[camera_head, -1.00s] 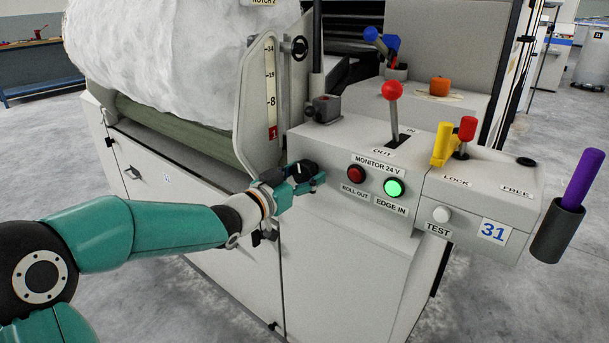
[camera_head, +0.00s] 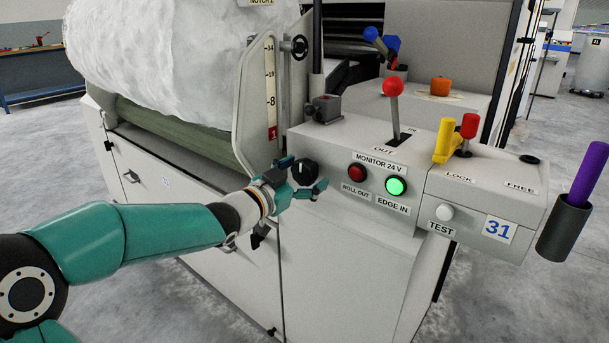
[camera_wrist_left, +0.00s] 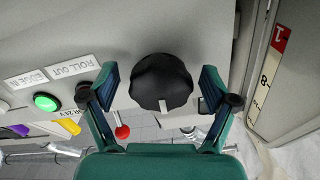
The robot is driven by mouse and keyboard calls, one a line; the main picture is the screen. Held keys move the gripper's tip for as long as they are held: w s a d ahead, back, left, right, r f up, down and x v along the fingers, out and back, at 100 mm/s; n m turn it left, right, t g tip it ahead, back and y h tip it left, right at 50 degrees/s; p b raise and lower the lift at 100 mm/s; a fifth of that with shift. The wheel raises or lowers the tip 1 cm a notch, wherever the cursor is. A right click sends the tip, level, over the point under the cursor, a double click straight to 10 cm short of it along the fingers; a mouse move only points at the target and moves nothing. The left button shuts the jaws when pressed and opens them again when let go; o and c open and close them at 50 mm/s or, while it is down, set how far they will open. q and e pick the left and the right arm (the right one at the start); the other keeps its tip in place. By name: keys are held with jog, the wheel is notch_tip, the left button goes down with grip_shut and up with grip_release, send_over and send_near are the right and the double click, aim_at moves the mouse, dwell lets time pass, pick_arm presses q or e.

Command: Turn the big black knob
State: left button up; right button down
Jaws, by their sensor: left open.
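The big black knob (camera_head: 304,172) sits on the front face of the grey control box, left of the red button. In the left wrist view the knob (camera_wrist_left: 161,82) is round and lobed, with a pale pointer mark at its lower edge. My left gripper (camera_head: 308,174) is open, with one finger above left of the knob and the other below right. In the left wrist view the open fingers (camera_wrist_left: 160,90) stand on either side of the knob with visible gaps. My right gripper is not in view.
The control box carries a red button (camera_head: 357,172), a lit green button (camera_head: 396,186), a red-balled lever (camera_head: 393,88) and a yellow lock handle (camera_head: 444,140). A curved scale plate (camera_head: 262,100) and a white fibre roll (camera_head: 160,60) stand at the left.

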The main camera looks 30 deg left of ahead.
pick_arm(q)
jog(key=s, duration=1.2)
jog(key=shift+a, duration=0.45)
